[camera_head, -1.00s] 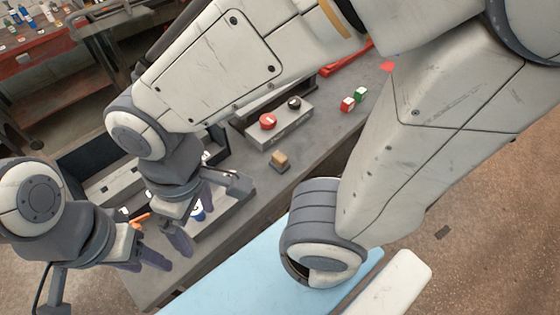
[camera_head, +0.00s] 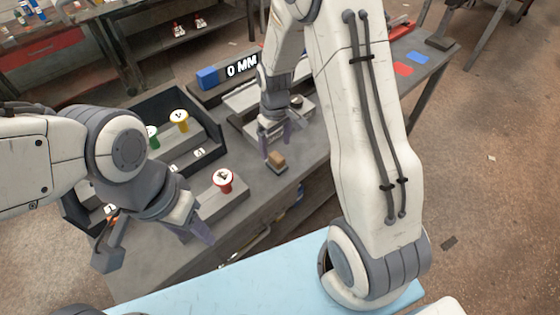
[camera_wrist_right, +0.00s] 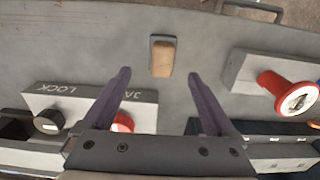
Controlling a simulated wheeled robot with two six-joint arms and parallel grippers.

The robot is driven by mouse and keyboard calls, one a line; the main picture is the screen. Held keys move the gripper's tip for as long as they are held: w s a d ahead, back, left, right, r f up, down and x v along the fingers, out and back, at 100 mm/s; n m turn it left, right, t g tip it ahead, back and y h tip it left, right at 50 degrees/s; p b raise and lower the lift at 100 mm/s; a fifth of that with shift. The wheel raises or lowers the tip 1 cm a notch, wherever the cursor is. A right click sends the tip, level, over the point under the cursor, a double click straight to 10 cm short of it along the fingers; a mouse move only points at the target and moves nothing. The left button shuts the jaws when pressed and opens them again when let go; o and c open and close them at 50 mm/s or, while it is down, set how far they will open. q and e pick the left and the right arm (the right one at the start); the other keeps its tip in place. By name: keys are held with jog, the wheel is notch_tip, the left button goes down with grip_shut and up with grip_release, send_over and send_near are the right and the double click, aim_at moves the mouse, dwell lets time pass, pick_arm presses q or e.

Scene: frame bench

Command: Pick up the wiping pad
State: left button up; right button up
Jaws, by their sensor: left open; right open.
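The wiping pad, as I take it, is a small block with a tan top (camera_head: 277,160) on a dark base, lying on the grey bench. In the right wrist view the pad (camera_wrist_right: 162,57) lies just beyond my open right gripper (camera_wrist_right: 159,75), roughly centred between the fingertips. In the head view my right gripper (camera_head: 276,142) points down just behind the pad, with nothing between its fingers. My left gripper (camera_head: 195,232) is open over the bench's front left, apart from the pad; its fingers are partly hidden.
A block with a red round-topped piece (camera_head: 224,180) stands left of the pad. A dark tray (camera_head: 185,108) holds yellow and green pieces. A LOCK box (camera_wrist_right: 85,104) with black and red knobs is near my right gripper. A display reading 0 MM (camera_head: 242,66) stands at the back.

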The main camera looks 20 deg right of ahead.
aim_at(277, 156)
jog(key=shift+f, duration=0.75)
jog(key=f, duration=0.2)
jog(key=s+f+p, duration=0.1)
jog(key=f, duration=0.1)
jog(key=shift+f+p, duration=0.1)
jog(key=shift+p, duration=0.2)
jog(key=shift+f, duration=0.55)
grip_shut()
jog(key=shift+r, duration=0.1)
jog(key=shift+w+r, duration=0.1)
jog(key=shift+r, duration=0.45)
notch_tip(277, 156, up, 3)
jog(key=shift+f+b, duration=0.2)
jog(key=shift+b, duration=0.4)
jog(key=s+d+r+b, duration=0.2)
jog(key=s+d+r, duration=0.5)
jog(key=s+d, duration=0.1)
jog(key=shift+s, duration=0.35)
